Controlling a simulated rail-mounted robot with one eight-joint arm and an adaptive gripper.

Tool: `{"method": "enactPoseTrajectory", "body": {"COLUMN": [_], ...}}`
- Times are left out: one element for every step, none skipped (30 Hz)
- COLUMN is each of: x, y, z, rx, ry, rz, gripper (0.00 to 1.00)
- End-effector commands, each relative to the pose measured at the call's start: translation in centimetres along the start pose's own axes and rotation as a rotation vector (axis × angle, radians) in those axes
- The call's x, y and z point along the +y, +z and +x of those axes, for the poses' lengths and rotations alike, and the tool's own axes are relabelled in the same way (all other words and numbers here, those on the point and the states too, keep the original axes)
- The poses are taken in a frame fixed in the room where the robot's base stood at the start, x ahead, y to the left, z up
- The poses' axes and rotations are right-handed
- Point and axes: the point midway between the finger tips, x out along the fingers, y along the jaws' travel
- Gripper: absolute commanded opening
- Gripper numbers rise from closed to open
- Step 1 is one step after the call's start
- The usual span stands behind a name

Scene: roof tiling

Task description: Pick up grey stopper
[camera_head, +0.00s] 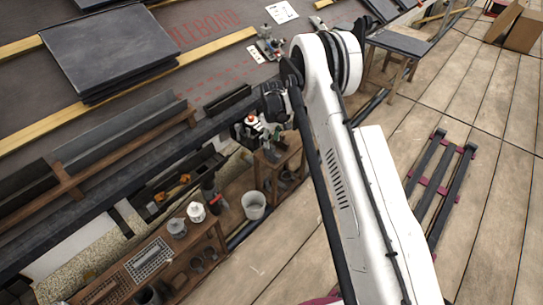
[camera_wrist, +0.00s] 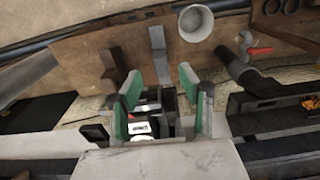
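My gripper (camera_wrist: 160,82) is open in the wrist view, with green-lined fingers apart and nothing seen held between their tips. A grey bent strip (camera_wrist: 159,52) lies just beyond the fingertips against a wooden bench (camera_wrist: 80,48). A second, darker grey strip (camera_wrist: 113,64) lies to its left. Either strip could be the grey stopper; I cannot tell which. In the head view my gripper (camera_head: 254,130) is small, above a small wooden bench (camera_head: 290,158), and the strips cannot be made out there.
A white bucket (camera_head: 254,205) stands beside the bench; it also shows in the wrist view (camera_wrist: 196,22). A wooden workbench (camera_head: 150,268) holds pots and tools at lower left. Dark slates (camera_head: 110,48) lie stacked on the roof.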

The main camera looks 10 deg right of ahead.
Motion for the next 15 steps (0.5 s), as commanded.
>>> {"method": "enactPoseTrajectory", "body": {"x": [-0.1,-0.1,-0.2,-0.2,-0.2,-0.2,-0.2,-0.2,-0.2,-0.2,-0.2,-0.2,-0.2,-0.2,-0.2], "y": [0.0,0.1,0.1,0.1,0.1,0.1,0.1,0.1,0.1,0.1,0.1,0.1,0.1,0.1,0.1], "z": [1.0,1.4,2.0,2.5,2.9,3.4,3.7,4.0,4.2,4.2,4.2,4.2,4.2,4.1,4.1], "rx": [0.0,0.0,0.0,0.0,0.0,0.0,0.0,0.0,0.0,0.0,0.0,0.0,0.0,0.0,0.0], "ry": [0.0,0.0,0.0,0.0,0.0,0.0,0.0,0.0,0.0,0.0,0.0,0.0,0.0,0.0,0.0], "rz": [0.0,0.0,0.0,0.0,0.0,0.0,0.0,0.0,0.0,0.0,0.0,0.0,0.0,0.0,0.0], "gripper": [0.38,0.38,0.38,0.38,0.38,0.38,0.38,0.38,0.38,0.38,0.38,0.38,0.38,0.38,0.38]}}
